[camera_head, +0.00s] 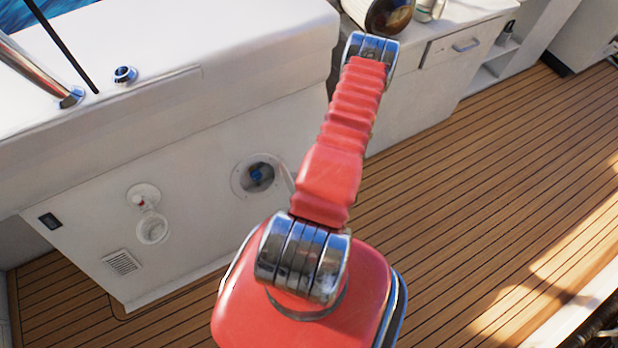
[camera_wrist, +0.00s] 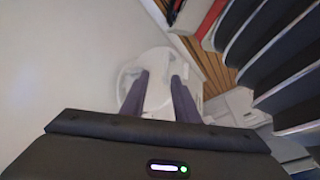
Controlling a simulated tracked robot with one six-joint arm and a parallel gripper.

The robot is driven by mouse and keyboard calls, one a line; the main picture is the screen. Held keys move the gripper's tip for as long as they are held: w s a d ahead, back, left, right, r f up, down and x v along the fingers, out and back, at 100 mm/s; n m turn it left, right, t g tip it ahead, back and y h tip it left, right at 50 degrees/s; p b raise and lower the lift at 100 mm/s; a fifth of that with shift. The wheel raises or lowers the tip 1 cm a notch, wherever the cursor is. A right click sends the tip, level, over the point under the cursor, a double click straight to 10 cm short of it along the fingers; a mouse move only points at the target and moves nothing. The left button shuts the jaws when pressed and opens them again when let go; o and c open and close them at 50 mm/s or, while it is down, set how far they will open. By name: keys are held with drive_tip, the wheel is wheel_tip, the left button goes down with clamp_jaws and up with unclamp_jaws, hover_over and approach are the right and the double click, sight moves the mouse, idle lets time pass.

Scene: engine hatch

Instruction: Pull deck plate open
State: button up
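In the wrist view, my gripper (camera_wrist: 160,77) has two dark fingers standing apart. A white round fitting (camera_wrist: 130,76) on the pale wall lies behind and around the fingertips. White surface shows between the fingers, and I cannot tell whether they touch it. In the head view my gripper is not visible, and my red arm runs up toward the back. A round port with a blue centre (camera_head: 258,176) sits in the white side panel, and a hose or strip runs from its right edge. I cannot tell for sure which fitting is the deck plate.
A cabinet with a handle (camera_head: 466,45) stands at the back. Planked deck (camera_head: 470,190) lies open at right.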

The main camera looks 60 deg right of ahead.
drive_tip(key=v, duration=0.6)
drive_tip(key=shift+d+r, duration=0.15)
drive_tip(key=shift+r, duration=0.1)
idle(0.5)
